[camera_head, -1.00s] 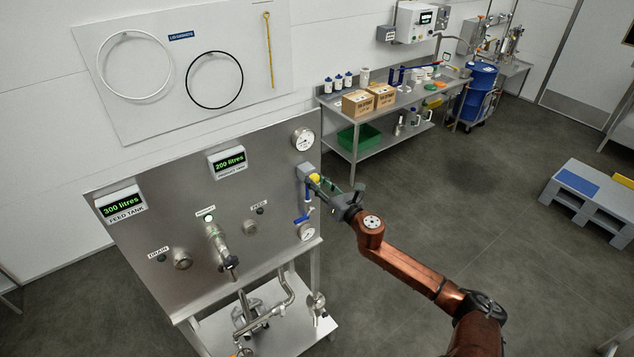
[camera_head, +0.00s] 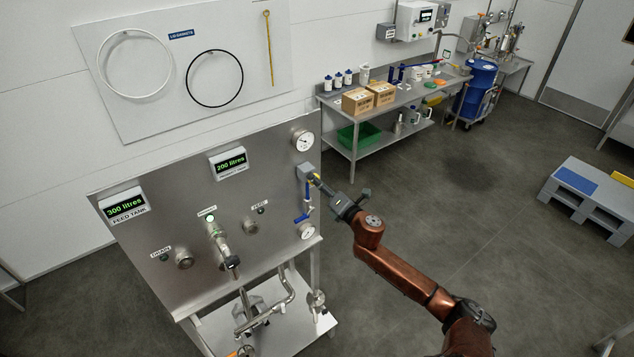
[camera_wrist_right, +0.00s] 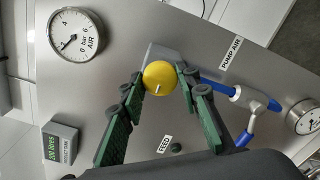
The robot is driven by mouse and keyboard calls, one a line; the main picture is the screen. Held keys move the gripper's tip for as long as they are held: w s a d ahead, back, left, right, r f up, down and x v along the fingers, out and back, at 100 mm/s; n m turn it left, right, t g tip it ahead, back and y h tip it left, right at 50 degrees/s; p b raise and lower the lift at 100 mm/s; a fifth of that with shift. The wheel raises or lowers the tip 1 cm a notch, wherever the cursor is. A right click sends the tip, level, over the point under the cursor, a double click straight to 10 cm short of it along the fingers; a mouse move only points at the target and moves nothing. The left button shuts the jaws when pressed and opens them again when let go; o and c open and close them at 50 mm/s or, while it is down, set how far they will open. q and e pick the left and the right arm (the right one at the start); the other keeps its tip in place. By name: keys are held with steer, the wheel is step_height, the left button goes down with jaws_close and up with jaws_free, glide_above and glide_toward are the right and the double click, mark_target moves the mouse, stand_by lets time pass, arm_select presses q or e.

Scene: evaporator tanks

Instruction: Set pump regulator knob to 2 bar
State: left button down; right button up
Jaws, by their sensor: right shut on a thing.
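The yellow regulator knob (camera_wrist_right: 160,77) is on a grey block at the right edge of the steel panel. My right gripper (camera_wrist_right: 161,74) is shut on the knob, with a green-padded finger on either side in the wrist view. In the head view my right gripper (camera_head: 322,185) reaches the block from the right and hides most of the knob. The round air gauge (camera_wrist_right: 77,35), marked in bar, also shows above the knob in the head view (camera_head: 303,141). My left gripper is not in view.
A blue-handled valve (camera_head: 306,207) and a smaller gauge (camera_head: 306,231) sit just below the knob. The panel (camera_head: 150,230) carries tank displays and more valves. A steel workbench (camera_head: 345,120) stands behind.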

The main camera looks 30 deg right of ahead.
steer(key=shift+r, duration=0.1)
stand_by(0.4)
steer(key=o, duration=1.1)
steer(key=shift+o, duration=0.2)
steer(key=s+d, duration=0.1)
steer(key=s, duration=1.1)
